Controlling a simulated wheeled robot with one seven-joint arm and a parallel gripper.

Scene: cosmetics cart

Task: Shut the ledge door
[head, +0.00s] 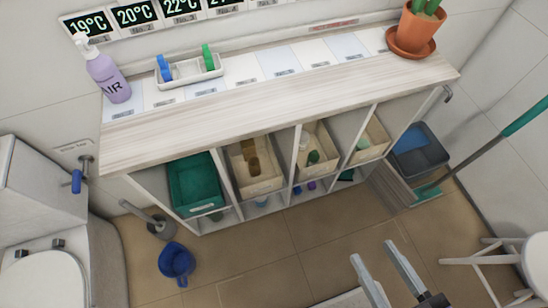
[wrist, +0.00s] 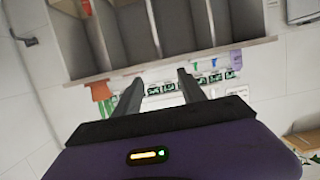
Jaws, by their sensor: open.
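The ledge is a long pale wood-topped unit (head: 270,100) with open-fronted compartments below. At its lower right a wood-grain panel (head: 388,186), seemingly the ledge door, stands out from the unit, swung open over the floor. My gripper (head: 372,250) is open and empty, in front of the unit and nearer the camera than the panel, apart from it. In the wrist view my gripper (wrist: 161,78) points at the ledge, whose wood edge (wrist: 190,65) and compartments show at the top. I cannot make out the door there.
A green-handled broom (head: 470,155) leans beside the panel, near a dark bin (head: 418,165). A white stool (head: 500,260) stands at the right. A blue pitcher (head: 177,262) is on the floor at left. A potted plant (head: 418,28) stands on the ledge. The middle floor is clear.

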